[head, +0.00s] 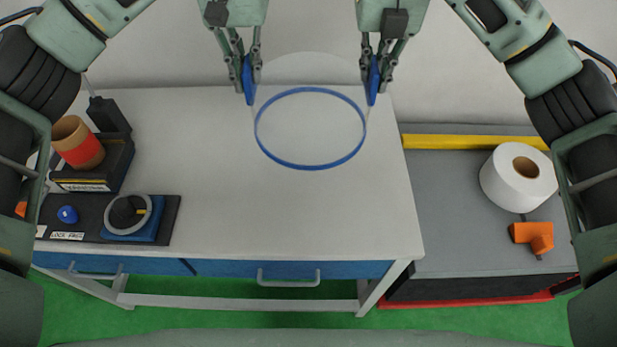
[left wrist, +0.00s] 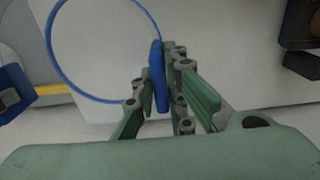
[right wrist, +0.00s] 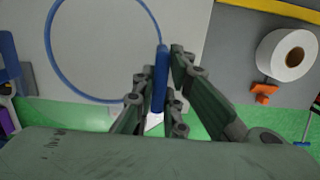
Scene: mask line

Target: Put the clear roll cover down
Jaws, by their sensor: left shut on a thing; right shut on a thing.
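The clear roll cover (head: 311,169) is a see-through cylinder with a blue ring at its lower rim and a blue handle on each side. It hangs between my two grippers over the back right part of the white table (head: 215,215); I cannot tell how high its rim is above the top. My left gripper (head: 249,82) is shut on the left blue handle, which also shows in the left wrist view (left wrist: 158,78). My right gripper (head: 373,82) is shut on the right blue handle, which also shows in the right wrist view (right wrist: 161,80).
Right of the table, a grey surface (head: 450,225) holds a white roll (head: 518,177) and an orange tool (head: 533,236). The table's middle is clear.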

